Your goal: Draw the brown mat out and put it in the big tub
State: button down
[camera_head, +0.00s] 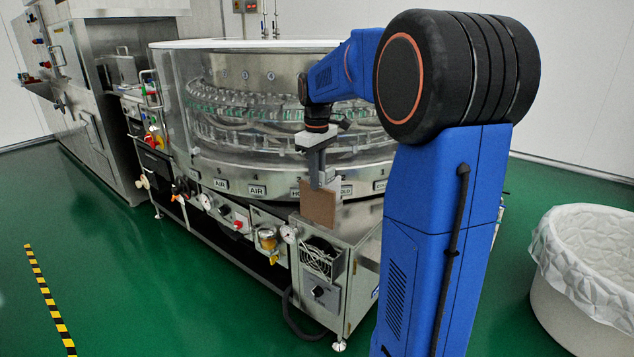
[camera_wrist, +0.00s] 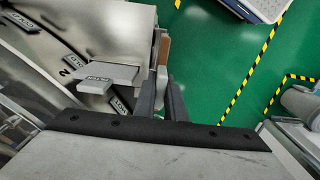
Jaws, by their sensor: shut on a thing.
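The brown mat (camera_head: 318,207) is a small flat square panel. It hangs upright below my gripper (camera_head: 318,183), in front of the rotary washer's lower panel and above the front control box. My gripper is shut on its upper edge. In the wrist view, the mat (camera_wrist: 164,48) shows as a thin brown strip beyond my gripper's fingers (camera_wrist: 161,88). I cannot tell whether the mat still touches the washer. The big tub (camera_head: 562,318) is round and white with a crinkled liner, on the floor at the right edge, partly cut off.
The rotary washer (camera_head: 255,172) has a clear round guard and labelled panels. A control box (camera_head: 322,285) with a fan juts out below the mat. Green floor (camera_head: 150,285) is open at the left. Yellow-black tape (camera_head: 48,300) marks the floor. My blue arm and column stand between washer and tub.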

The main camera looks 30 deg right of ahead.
jog(key=shift+r, duration=4.4)
jog(key=shift+s, duration=0.1)
